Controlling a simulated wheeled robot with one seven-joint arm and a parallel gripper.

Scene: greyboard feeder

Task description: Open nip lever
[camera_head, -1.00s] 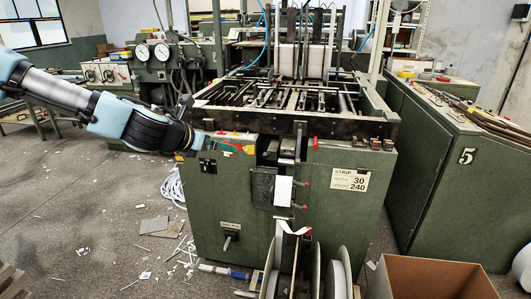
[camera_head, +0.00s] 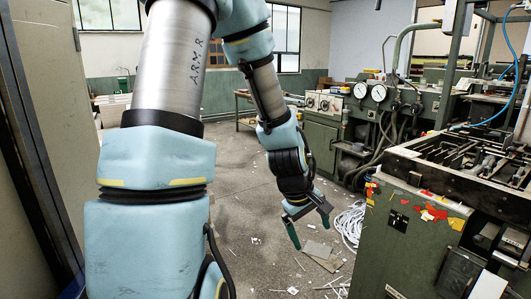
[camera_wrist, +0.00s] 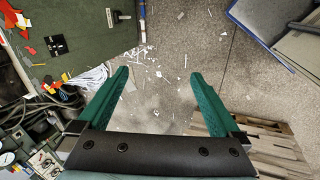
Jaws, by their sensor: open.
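The green feeder machine (camera_head: 385,245) stands at the right edge of the head view, partly cut off. I cannot make out a nip lever in either current view. My gripper (camera_head: 309,222) hangs over the open floor, left of the machine and apart from it. In the wrist view my gripper (camera_wrist: 160,73) is open, with two green fingers spread wide and only floor between them. The machine's green side (camera_wrist: 85,50) shows at the upper left there.
A coil of white cord (camera_head: 350,222) and paper scraps lie on the floor beside the machine. A gauge console (camera_head: 410,115) stands behind. A grey cabinet (camera_head: 65,70) is at the left. In the wrist view a wooden pallet (camera_wrist: 265,155) lies lower right.

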